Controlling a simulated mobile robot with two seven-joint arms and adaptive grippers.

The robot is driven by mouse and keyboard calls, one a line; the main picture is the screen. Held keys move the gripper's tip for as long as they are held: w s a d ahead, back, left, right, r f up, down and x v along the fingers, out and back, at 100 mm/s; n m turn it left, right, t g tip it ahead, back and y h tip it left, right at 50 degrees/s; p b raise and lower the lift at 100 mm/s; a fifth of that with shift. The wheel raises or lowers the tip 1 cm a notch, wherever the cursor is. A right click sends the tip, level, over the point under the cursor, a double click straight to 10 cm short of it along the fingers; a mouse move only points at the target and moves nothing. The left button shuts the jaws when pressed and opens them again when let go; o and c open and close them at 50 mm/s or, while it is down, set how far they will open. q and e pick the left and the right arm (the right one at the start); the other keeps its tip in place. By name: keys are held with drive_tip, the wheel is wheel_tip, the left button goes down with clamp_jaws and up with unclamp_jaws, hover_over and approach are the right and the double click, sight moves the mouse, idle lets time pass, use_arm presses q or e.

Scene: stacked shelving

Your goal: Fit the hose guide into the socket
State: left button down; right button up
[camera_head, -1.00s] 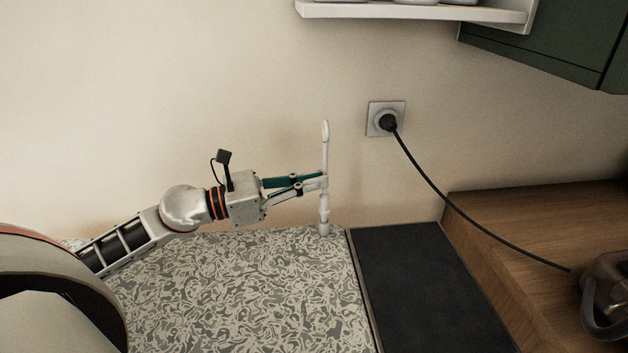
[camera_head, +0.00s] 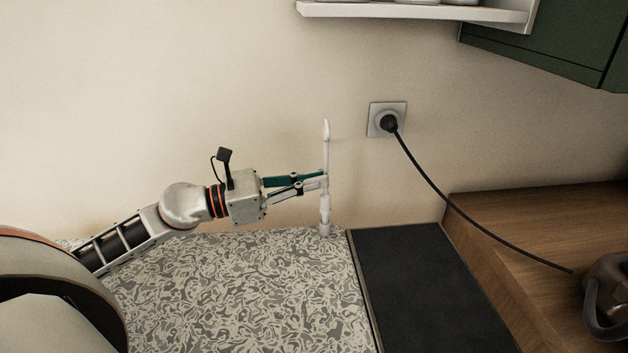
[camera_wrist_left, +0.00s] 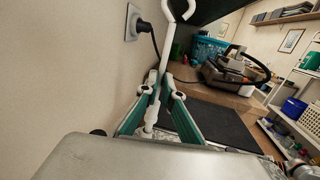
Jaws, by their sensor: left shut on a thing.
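The hose guide (camera_head: 326,150) is a thin white rod with a hooked top, and it stands about upright near the wall. My left gripper (camera_head: 323,182) is shut on its middle part. In the left wrist view the hose guide (camera_wrist_left: 167,45) rises between the fingers of my left gripper (camera_wrist_left: 160,90), hook at the top. Its lower end meets a whitish socket (camera_head: 325,230) at the back edge of the patterned board; I cannot tell how deep it sits.
A wall outlet (camera_head: 387,119) with a black plug and cord (camera_head: 470,220) is right of the hose guide. A dark panel (camera_head: 425,285) adjoins the patterned board (camera_head: 240,290). A wooden counter (camera_head: 530,240) carries an appliance (camera_head: 606,300). A white shelf (camera_head: 420,13) hangs above.

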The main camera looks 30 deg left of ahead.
use_arm(q)
drive_tip(key=shift+d+f, duration=0.15)
drive_tip(key=shift+f, duration=0.25)
use_arm(e)
drive_tip(key=shift+s+f, duration=0.15)
drive_tip(key=shift+f, duration=0.3)
drive_tip(key=shift+r, duration=0.1)
use_arm(q)
drive_tip(key=shift+r, duration=0.4)
use_arm(e)
drive_tip(key=shift+w+r, duration=0.2)
drive_tip(key=shift+r, duration=0.3)
use_arm(q)
drive_tip(key=shift+w+a, duration=0.15)
drive_tip(key=shift+a, duration=0.15)
drive_tip(key=shift+d+r+p, duration=0.1)
drive_tip(key=shift+p, duration=0.25)
use_arm(e)
drive_tip(key=shift+w+r, duration=0.1)
drive_tip(key=shift+r, duration=0.1)
